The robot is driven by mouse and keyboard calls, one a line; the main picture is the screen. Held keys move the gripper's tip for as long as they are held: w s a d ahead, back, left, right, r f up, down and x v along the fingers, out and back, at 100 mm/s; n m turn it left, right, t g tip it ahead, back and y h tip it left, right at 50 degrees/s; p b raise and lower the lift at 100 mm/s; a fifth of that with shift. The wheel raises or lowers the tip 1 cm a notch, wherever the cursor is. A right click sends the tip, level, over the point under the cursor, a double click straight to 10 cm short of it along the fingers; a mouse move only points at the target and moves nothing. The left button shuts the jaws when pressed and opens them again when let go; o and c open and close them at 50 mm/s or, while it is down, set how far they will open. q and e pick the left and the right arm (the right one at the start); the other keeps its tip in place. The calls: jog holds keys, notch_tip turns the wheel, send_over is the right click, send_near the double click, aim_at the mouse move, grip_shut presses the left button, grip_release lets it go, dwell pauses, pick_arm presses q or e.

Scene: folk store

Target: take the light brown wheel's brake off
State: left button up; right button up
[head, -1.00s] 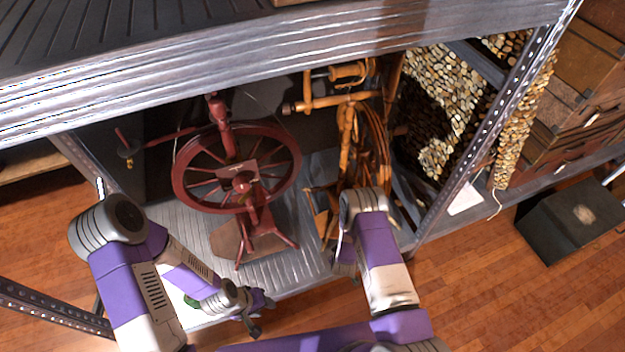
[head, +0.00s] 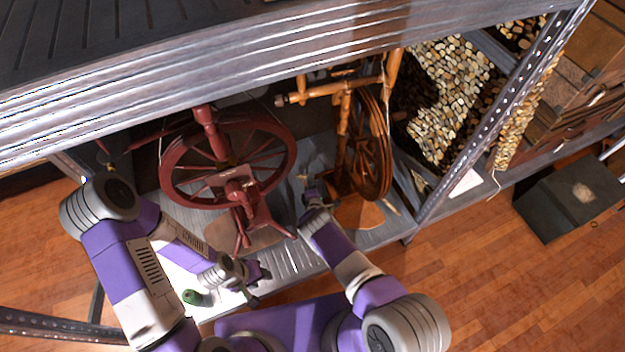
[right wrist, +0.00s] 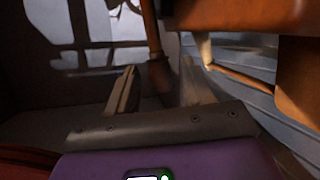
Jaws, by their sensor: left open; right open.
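The light brown spinning wheel (head: 372,150) stands on the lower shelf, right of the dark red one. I cannot make out its brake. My right gripper (head: 311,192) is low on the shelf, at the left side of the light brown wheel's base and right of the red wheel. In the right wrist view its fingers (right wrist: 159,90) are apart, with a brown wooden post (right wrist: 157,70) showing beyond the gap; I cannot tell if they touch it. My left gripper (head: 256,280) is open, in front of the shelf's front edge and away from both wheels.
The dark red spinning wheel (head: 240,185) stands close on the left. The upper shelf's metal edge (head: 300,55) overhangs both wheels. A perforated shelf post (head: 470,140) stands at the right. A small green thing (head: 192,297) shows by my left arm.

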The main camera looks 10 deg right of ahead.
jog(key=shift+b+x, duration=0.5)
jog(key=shift+x, duration=0.75)
jog(key=shift+c, duration=0.5)
grip_shut()
